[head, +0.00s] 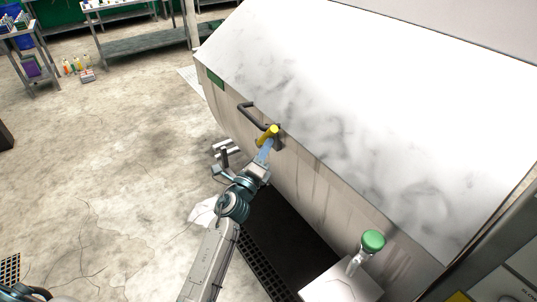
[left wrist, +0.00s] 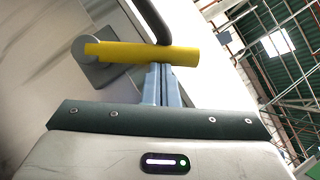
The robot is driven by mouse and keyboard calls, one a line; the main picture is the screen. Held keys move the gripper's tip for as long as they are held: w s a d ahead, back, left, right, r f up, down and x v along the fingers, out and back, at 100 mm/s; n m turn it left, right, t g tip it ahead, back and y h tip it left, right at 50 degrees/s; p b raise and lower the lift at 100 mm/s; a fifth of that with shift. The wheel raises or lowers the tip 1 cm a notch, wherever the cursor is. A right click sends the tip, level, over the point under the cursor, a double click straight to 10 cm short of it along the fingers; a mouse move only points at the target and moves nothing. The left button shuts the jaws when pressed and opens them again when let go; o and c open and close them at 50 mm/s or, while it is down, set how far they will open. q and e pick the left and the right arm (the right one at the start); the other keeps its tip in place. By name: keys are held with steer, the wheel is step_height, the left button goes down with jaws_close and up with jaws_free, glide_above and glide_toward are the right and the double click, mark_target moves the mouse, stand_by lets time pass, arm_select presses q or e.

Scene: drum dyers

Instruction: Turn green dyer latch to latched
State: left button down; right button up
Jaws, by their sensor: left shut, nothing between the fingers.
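The dyer (head: 330,110) is a large pale machine with a smudged sloping lid and a green label (head: 215,78) on its front edge. Its latch is a yellow lever (head: 268,132) on a grey mount, beside a dark bar handle (head: 252,114). In the left wrist view the yellow latch (left wrist: 140,54) lies across the picture, its grey pivot at the left end. My left gripper (head: 265,150) is shut and empty, its blue-grey fingertips (left wrist: 161,75) right at the lever. They appear to meet its near side; contact is not certain. My right gripper is not in view.
A green knob (head: 373,240) on a metal stem stands at the lower right, near the dyer's front. A dark grating (head: 280,240) lies at the dyer's foot. Open concrete floor (head: 110,150) stretches left, with shelves (head: 145,42) far back.

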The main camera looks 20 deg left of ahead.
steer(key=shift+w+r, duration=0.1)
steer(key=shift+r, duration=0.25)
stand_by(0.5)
